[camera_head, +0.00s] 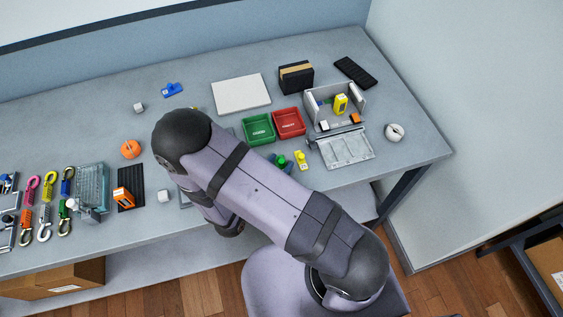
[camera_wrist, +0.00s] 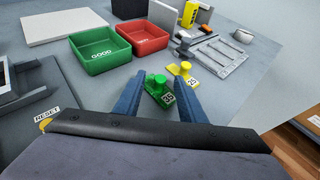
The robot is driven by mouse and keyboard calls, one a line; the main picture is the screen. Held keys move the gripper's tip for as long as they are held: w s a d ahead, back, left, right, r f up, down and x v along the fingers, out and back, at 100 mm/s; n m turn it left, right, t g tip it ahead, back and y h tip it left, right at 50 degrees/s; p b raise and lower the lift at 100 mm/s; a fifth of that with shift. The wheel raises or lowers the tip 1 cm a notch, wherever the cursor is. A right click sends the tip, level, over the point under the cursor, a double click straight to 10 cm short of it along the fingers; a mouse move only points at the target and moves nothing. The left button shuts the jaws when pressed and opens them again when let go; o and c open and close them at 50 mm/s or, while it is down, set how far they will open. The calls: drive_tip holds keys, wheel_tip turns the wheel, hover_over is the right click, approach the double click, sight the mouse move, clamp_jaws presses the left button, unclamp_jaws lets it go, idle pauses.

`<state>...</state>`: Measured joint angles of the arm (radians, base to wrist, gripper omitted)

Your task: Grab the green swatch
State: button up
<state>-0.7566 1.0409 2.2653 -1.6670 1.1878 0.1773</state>
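The green swatch (camera_wrist: 157,88) has a round knob on top and a white number label on its base. It lies on the table between the two blue fingers of my gripper (camera_wrist: 158,92) in the wrist view, with gaps showing at its sides. My gripper is open, and I cannot tell how high the fingertips are above the table. In the head view, the green swatch (camera_head: 282,160) shows just beyond my arm, which hides most of the gripper.
A yellow knobbed piece (camera_wrist: 183,70) stands close to the right finger. A green bin (camera_wrist: 98,62) and a red bin (camera_wrist: 144,35) stand behind.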

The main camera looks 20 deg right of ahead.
drive_tip(key=shift+c, duration=0.6)
clamp_jaws()
drive_tip(key=shift+r, duration=0.1)
wheel_tip(320, 180, up, 10)
drive_tip(key=b, duration=0.1)
idle(0.3)
